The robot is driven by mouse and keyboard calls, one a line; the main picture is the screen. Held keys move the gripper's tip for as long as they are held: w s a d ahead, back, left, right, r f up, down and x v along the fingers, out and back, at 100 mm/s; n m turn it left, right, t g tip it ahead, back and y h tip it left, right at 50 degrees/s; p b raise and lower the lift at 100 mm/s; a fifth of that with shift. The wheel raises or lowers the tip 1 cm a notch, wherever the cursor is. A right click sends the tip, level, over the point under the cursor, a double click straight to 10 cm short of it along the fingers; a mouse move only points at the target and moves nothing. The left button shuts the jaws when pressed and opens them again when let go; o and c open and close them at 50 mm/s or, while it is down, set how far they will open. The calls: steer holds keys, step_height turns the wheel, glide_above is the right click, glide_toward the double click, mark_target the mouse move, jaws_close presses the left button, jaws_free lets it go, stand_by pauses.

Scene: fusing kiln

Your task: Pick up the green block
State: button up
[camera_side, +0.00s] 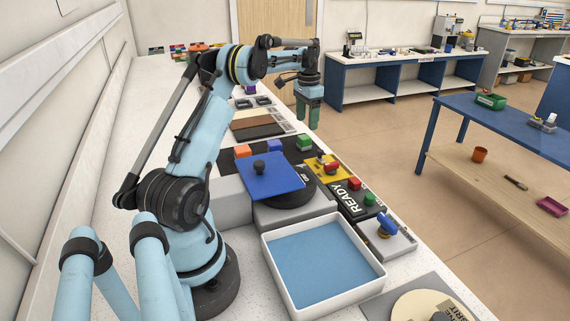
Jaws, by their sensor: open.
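The green block (304,142) sits at the right end of a row of blocks on a dark strip behind the blue plate. A blue block (275,146) and an orange block (243,152) are to its left in the same row. My gripper (308,123) points straight down, open and empty, with its dark green fingers above the green block. The fingertips look apart from the block. The exact gap and sideways alignment are hard to judge from this one view.
A blue plate with a black knob (271,180) stands in front of the blocks. A yellow panel (327,170) with red parts and a READY panel (352,200) with red and green buttons are to the right. A white-rimmed blue tray (377,277) lies in front.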

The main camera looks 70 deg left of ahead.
mark_target(304, 136)
step_height(304, 136, down, 2)
steer(key=shift+f, duration=0.2)
steer(key=shift+s+d+f, duration=0.1)
steer(key=shift+s+f, duration=0.05)
steer(key=shift+f, duration=0.7)
steer(key=shift+s+d+f, duration=0.1)
steer(key=shift+s+f, duration=0.05)
steer(key=shift+f, duration=0.75)
steer(key=shift+s+d+f, duration=0.1)
steer(key=shift+s+f, duration=0.05)
steer(key=shift+f, duration=0.7)
steer(key=c, duration=1.1)
steer(key=shift+r, duration=0.1)
steer(key=shift+r, duration=0.5)
step_height(304, 136, up, 3)
steer(key=shift+f, duration=0.15)
steer(key=w+d+r, duration=0.2)
steer(key=d+r, duration=0.5)
steer(key=d, duration=0.4)
steer(key=shift+w+d, duration=0.15)
steer(key=shift+w, duration=0.15)
